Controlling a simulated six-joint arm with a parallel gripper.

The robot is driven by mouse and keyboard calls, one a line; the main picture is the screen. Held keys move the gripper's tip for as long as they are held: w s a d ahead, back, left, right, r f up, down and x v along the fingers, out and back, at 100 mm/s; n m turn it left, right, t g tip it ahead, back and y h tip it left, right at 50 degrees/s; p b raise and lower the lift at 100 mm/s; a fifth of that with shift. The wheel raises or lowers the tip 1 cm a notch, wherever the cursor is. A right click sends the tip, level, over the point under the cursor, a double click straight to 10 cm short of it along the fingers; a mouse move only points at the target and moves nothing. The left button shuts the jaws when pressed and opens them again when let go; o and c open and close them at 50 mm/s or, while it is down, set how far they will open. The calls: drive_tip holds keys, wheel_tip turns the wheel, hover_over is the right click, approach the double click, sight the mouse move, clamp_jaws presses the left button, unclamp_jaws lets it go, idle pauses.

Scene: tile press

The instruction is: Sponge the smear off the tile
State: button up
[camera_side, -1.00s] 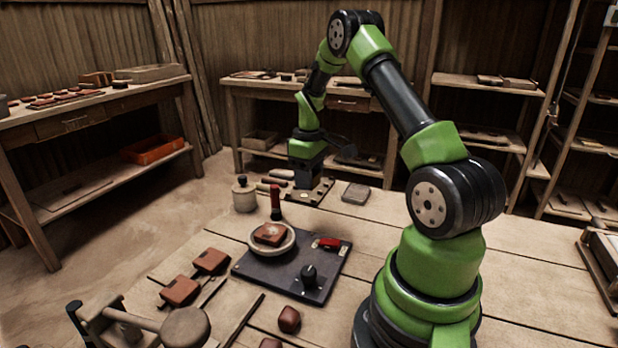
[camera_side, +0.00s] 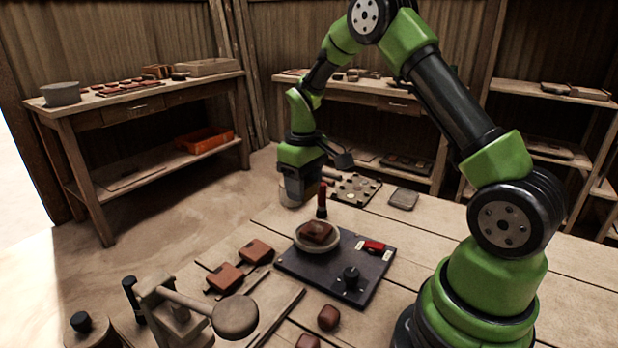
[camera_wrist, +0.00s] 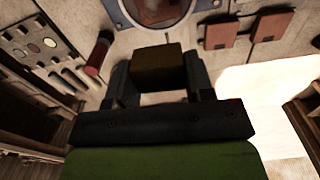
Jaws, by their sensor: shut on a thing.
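My gripper (camera_side: 298,196) hangs above the table, left of and behind the dark press plate (camera_side: 312,266). In the wrist view my gripper (camera_wrist: 160,82) is shut on a brownish sponge block (camera_wrist: 158,66). I cannot make out the sponge in the side view. The red-brown tile (camera_side: 316,231) lies in a pale round dish (camera_side: 304,246) on the plate. It has a mottled face, and I cannot clearly tell the smear's outline. In the wrist view the tile (camera_wrist: 156,8) is cut off at the top edge, ahead of the sponge and apart from it.
A red-handled upright piece (camera_side: 322,202) stands between my gripper and the dish. A black knob (camera_side: 350,278) and red switch (camera_side: 374,246) are on the plate. A spotted board (camera_side: 356,187) lies behind.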

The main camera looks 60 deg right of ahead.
sight(328, 230)
drive_tip(key=shift+f, duration=2.75)
drive_tip(key=shift+s+f, duration=0.45)
drive_tip(key=shift+s, duration=0.15)
drive_tip(key=shift+c, duration=0.3)
drive_tip(key=shift+s+d, duration=0.1)
drive_tip(key=shift+s, duration=2.15)
drive_tip(key=shift+w+f, duration=0.1)
drive_tip(key=shift+w, duration=2.75)
drive_tip(key=shift+r, duration=4.1)
drive_tip(key=shift+f, duration=0.15)
